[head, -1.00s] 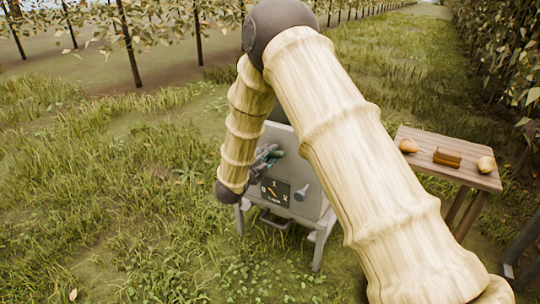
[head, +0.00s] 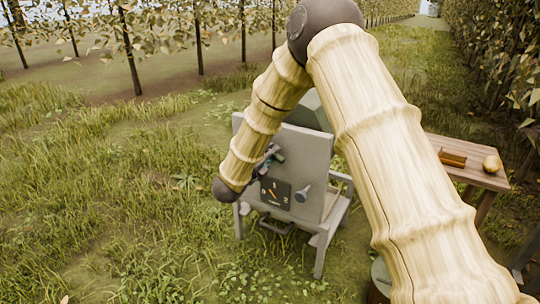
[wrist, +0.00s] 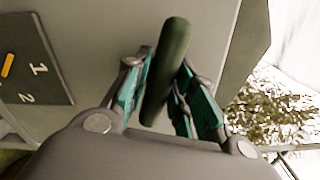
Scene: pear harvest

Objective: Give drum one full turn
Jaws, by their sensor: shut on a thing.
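The grey machine (head: 308,150) stands on legs in the grass. My gripper (wrist: 163,75) is shut on a dark green handle (wrist: 172,48), with a teal-padded finger on each side, close to the machine's grey face. In the head view my gripper (head: 268,160) is small and partly behind my arm.
A blue-grey knob (head: 304,192) sticks out right of the dial. A wooden table (head: 468,174) at the right holds a brown block (head: 452,158) and a pear (head: 491,163). My arm hides part of the table. Grass lies open to the left; tree rows stand behind.

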